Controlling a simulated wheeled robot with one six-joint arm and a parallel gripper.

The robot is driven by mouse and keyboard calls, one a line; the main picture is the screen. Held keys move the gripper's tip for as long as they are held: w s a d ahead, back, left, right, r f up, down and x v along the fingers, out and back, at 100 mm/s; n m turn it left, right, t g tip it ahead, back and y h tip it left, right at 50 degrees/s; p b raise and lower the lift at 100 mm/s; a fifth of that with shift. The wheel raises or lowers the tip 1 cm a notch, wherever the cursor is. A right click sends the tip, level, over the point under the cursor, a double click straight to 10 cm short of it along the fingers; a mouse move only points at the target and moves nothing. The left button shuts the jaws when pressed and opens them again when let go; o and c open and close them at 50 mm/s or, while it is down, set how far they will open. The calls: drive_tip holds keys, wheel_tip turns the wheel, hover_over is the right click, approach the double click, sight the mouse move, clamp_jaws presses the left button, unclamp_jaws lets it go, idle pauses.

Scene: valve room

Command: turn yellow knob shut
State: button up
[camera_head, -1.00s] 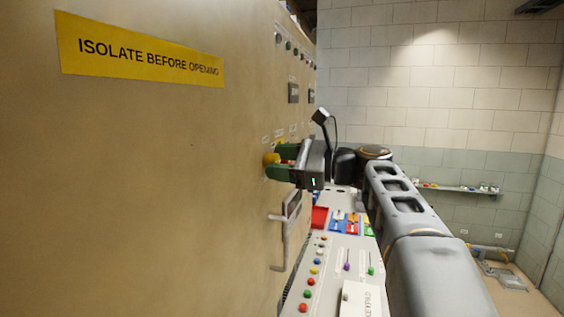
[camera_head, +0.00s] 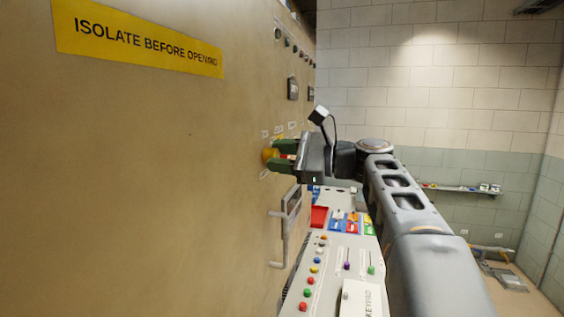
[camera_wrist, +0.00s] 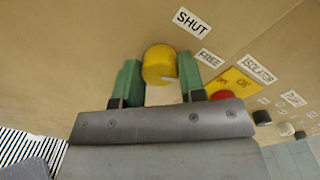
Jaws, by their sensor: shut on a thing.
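The yellow knob (camera_head: 267,155) sticks out of the tan panel, left of my gripper in the head view. My gripper (camera_head: 282,155) is shut on it, with one green finger on each side. The wrist view shows the yellow knob (camera_wrist: 159,62) between the fingers, with a short white mark on its face near the lower right. A white SHUT label (camera_wrist: 193,23) is on the panel up and right of the knob. A FREE label (camera_wrist: 210,58) is to the right. The finger contact faces are partly hidden.
Below my arm, a console (camera_head: 330,270) holds coloured buttons and levers. A handle (camera_head: 283,232) sticks out of the panel below the knob.

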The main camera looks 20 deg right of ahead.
drive_tip(key=shift+f+n+h+b, duration=0.15)
drive_tip(key=shift+n+b, duration=1.7)
drive_tip(key=shift+n, duration=1.85)
drive_tip(key=shift+f+n+h+b, duration=0.15)
drive_tip(key=shift+n+b, duration=1.7)
drive_tip(key=shift+n, duration=1.85)
drive_tip(key=shift+r, duration=0.1)
drive_tip(key=o, duration=0.9)
drive_tip(key=shift+a, duration=0.1)
drive_tip(key=v, duration=1.4)
drive_tip(key=shift+b, duration=0.4)
